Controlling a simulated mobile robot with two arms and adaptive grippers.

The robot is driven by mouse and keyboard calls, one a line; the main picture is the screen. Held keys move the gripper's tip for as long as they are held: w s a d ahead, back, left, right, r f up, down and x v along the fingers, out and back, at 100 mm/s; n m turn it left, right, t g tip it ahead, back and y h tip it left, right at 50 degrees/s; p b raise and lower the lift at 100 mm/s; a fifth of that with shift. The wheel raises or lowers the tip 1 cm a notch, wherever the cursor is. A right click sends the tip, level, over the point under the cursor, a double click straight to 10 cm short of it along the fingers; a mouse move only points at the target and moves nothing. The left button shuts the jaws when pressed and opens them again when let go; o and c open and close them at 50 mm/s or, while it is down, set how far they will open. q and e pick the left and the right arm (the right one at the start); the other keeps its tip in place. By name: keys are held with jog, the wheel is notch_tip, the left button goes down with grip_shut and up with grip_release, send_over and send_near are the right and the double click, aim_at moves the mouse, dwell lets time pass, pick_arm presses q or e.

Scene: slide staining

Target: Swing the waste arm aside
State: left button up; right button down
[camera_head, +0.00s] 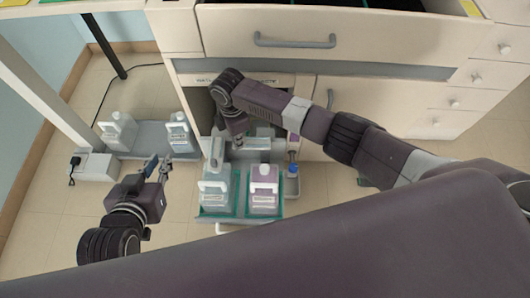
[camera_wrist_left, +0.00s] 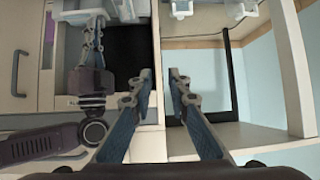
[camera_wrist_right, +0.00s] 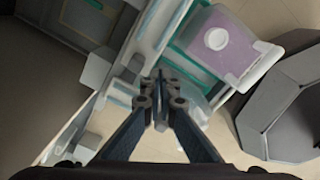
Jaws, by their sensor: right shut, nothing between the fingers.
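A pull-out tray in the open cabinet bay holds two jugs in green-edged bays: a white jug (camera_head: 214,190) and a purple-labelled jug (camera_head: 264,187). A pale grey-green bar (camera_head: 258,143) lies across the tray behind the jugs. It may be the waste arm, but I cannot tell for sure. My right gripper (camera_head: 239,141) is shut and empty, pointing down close to this bar; contact is unclear. In the right wrist view its closed fingertips (camera_wrist_right: 160,90) are beside the purple-labelled jug (camera_wrist_right: 215,45). My left gripper (camera_head: 158,166) is open and empty, left of the tray.
Two more jugs (camera_head: 118,131) (camera_head: 179,132) stand on a grey tray on the floor at left. A white box (camera_head: 96,166) with a plug is beside them. The drawer (camera_head: 350,38) above is open.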

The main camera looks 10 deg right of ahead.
pick_arm(q)
jog(key=s+a+f+g+y+p, duration=0.1)
jog(key=s+a+f+g+p, duration=0.1)
jog(key=s, duration=0.5)
jog(key=s+a+f+g+y+p, duration=0.1)
jog(key=s+a+f+g+p, duration=0.1)
jog(key=s+f+g, duration=0.2)
jog(key=shift+s+a+g, duration=0.35)
jog(key=shift+s+g, duration=0.45)
jog(key=shift+s, duration=0.95)
jog(key=shift+f, duration=0.1)
